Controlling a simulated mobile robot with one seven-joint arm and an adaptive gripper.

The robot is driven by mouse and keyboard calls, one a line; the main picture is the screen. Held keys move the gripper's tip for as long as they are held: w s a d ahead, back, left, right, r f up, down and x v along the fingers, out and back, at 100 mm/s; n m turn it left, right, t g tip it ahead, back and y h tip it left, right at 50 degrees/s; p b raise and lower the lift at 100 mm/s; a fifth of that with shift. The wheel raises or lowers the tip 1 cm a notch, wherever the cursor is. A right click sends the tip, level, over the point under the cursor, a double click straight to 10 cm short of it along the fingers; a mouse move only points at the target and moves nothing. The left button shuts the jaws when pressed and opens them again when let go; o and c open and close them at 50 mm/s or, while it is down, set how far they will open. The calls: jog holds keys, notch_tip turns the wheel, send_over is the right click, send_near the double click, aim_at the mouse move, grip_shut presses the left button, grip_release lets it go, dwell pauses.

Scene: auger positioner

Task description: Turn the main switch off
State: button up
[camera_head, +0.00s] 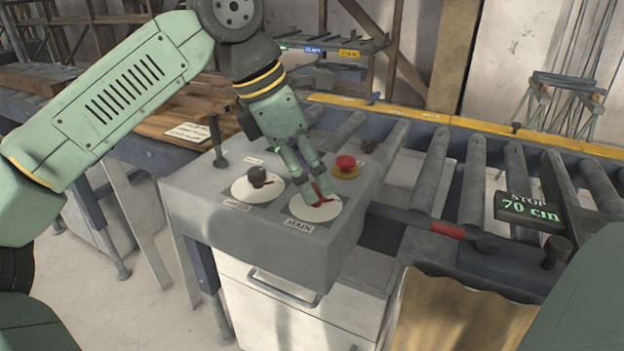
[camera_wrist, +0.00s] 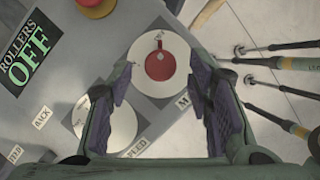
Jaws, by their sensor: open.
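The main switch is a red knob (camera_head: 322,197) on a white round dial, with a MAIN label in front of it, on top of the grey control box (camera_head: 215,205). In the wrist view the red knob (camera_wrist: 160,66) sits between my two fingers, with a pale mark at its top. My gripper (camera_head: 315,184) points down over the dial. It also shows in the wrist view (camera_wrist: 163,84), open, with a gap on both sides of the knob. In the head view a finger hides part of the knob. Contact cannot be told.
Left of the main dial is a dark speed knob (camera_head: 258,176) on a white dial. A red mushroom button (camera_head: 345,163) stands behind, and a black lever (camera_head: 216,135) at the box's left. A sign (camera_wrist: 31,67) reads ROLLERS OFF. The roller conveyor (camera_head: 437,165) lies right.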

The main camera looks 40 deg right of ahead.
jog(key=v, duration=1)
